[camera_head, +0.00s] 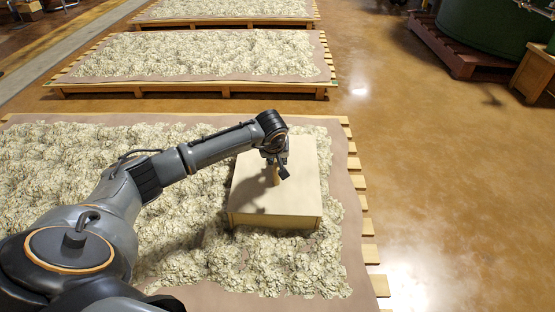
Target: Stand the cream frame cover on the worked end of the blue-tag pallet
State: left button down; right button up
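The cream frame cover (300,197) is a pale box with a flat top and an upright wooden handle (276,177). It is upright over the right end of the near pallet (357,182), among pale flaky material (60,160). I cannot tell whether it rests there or hangs just above. My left gripper (278,173) points down at the handle, with one dark finger showing right of it. The other finger is mostly hidden, so its grip on the handle is unclear. My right gripper is not in view. No blue tag shows.
A second pallet (200,90) with the same pale material lies behind, and a third (225,22) farther back. A green tank (485,25) stands on a dark red pallet (455,58) at the upper right. The brown floor on the right is clear.

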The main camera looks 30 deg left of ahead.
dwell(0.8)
pick_arm(q)
jog(key=c, duration=2)
grip_release()
jog(key=shift+f, duration=0.1)
grip_shut()
grip_release()
jog(key=o, duration=0.8)
jog(key=shift+o, duration=0.2)
